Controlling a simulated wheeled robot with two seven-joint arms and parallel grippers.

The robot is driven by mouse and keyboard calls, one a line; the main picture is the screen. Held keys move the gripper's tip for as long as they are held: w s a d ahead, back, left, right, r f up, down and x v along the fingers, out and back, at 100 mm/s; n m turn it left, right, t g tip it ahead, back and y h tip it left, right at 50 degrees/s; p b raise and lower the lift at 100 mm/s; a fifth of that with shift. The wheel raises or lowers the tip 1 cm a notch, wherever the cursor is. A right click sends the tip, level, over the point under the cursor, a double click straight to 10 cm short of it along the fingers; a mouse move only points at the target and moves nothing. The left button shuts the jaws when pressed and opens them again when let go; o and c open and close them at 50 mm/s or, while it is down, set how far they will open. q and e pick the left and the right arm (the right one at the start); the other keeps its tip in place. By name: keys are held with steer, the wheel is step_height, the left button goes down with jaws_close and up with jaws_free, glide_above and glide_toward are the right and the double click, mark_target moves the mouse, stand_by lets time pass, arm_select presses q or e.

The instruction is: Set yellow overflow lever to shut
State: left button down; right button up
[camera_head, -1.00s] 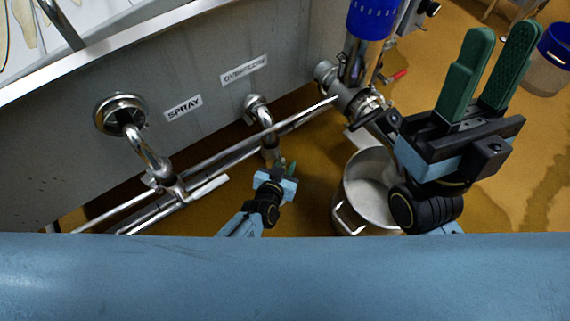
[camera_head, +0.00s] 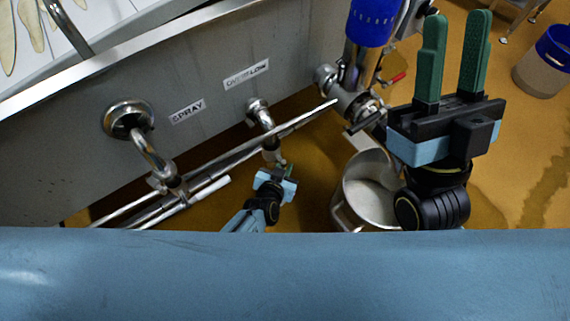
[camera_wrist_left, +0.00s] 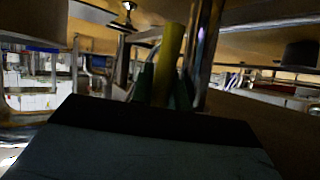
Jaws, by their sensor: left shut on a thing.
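The yellow lever (camera_wrist_left: 172,52) stands upright between the green fingers of my left gripper (camera_wrist_left: 163,88) in the left wrist view, and the gripper is shut on it. In the head view my left gripper (camera_head: 283,173) is low by the lower end of the overflow pipe (camera_head: 262,118), under the overflow label (camera_head: 246,74). The lever is hidden or too small to make out there. My right gripper (camera_head: 456,40) is raised at the right, its green fingers apart with nothing between them.
The spray pipe (camera_head: 150,152) and long metal rods (camera_head: 235,153) run along the grey vat wall, left of my left gripper. A metal pot (camera_head: 368,190) stands on the floor to its right. A blue-rimmed bucket (camera_head: 545,65) stands far right, with open floor around it.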

stand_by(0.3)
arm_select(q)
steer(key=c, duration=1.6)
jaws_free()
steer(key=shift+c, duration=0.2)
